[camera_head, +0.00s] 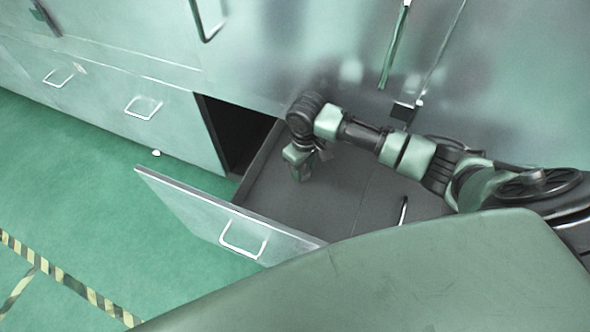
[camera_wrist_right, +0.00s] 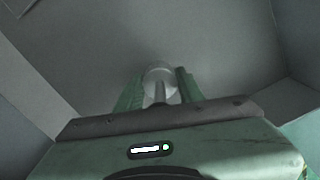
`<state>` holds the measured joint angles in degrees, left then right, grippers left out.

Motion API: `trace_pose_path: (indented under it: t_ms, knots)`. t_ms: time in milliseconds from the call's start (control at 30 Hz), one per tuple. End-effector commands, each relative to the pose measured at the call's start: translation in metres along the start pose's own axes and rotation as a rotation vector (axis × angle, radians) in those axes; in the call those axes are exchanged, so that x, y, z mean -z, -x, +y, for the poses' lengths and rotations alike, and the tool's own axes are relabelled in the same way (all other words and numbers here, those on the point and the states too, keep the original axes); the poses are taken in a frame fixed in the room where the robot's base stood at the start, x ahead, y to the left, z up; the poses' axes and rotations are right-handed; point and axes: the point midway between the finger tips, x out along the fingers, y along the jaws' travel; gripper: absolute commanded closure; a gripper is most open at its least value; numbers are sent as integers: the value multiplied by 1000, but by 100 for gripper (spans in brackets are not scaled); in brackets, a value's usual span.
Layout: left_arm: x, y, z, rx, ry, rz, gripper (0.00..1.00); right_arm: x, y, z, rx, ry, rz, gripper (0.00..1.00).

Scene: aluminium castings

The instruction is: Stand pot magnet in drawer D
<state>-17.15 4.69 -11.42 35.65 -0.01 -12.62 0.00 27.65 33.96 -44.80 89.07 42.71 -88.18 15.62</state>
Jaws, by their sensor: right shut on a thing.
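An open drawer (camera_head: 252,209) is pulled out from the grey-green cabinet; its dark inside floor shows in the head view. No letter is readable on it. My right gripper (camera_head: 301,172) points down inside the drawer area, near its left side. In the right wrist view the gripper (camera_wrist_right: 159,92) has its green fingers shut on the pot magnet (camera_wrist_right: 158,77), a round silvery piece with a stem. The grey drawer floor lies beyond it, and I cannot tell whether the magnet touches it. The magnet is not clear in the head view. My left gripper is not in view.
Closed drawers with pale handles (camera_head: 143,107) stand to the left. A thin pale bar (camera_head: 403,210) shows at the right. Yellow-black tape (camera_head: 75,284) marks the floor. The drawer floor around my gripper looks clear.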

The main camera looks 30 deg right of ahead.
Motion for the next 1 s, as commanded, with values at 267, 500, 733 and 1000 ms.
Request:
trace_pose_path:
  t_ms: [267, 500, 733, 1000]
  knots:
    - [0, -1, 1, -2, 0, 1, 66, 28, 1, -11, 0, 0, 2, 100]
    - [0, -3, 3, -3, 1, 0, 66, 26, -33, -10, -2, -1, 0, 100]
    - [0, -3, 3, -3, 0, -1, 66, 26, -35, -10, -1, 0, 1, 100]
    - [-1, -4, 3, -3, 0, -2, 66, 25, -37, -10, -1, 0, 0, 40]
